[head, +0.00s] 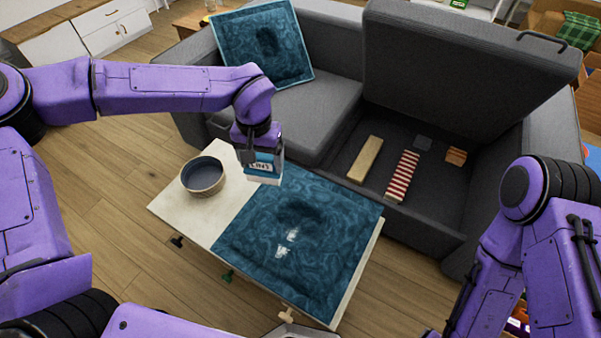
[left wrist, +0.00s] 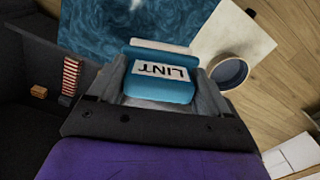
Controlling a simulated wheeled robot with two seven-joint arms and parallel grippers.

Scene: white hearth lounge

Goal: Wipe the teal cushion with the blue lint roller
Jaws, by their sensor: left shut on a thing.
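The blue lint roller (head: 263,168) has a white label reading LINT and a pale lower part. My left gripper (head: 262,152) is shut on it; the left wrist view shows the lint roller (left wrist: 160,82) between the fingers. The teal cushion (head: 335,215) lies flat on the low table, with a dent in its middle and white patches (head: 291,235) on it. The roller appears above its far left corner, apart from the patches; its exact height is unclear. The teal cushion (left wrist: 95,28) also shows in the left wrist view. My right gripper is not visible.
A dark-lined bowl (head: 203,176) stands on the pale table (head: 178,208), left of the cushion. Another teal cushion (head: 285,60) leans on the grey sofa (head: 320,115). The sofa's open compartment (head: 400,195) holds a striped block (head: 403,176) and other small things.

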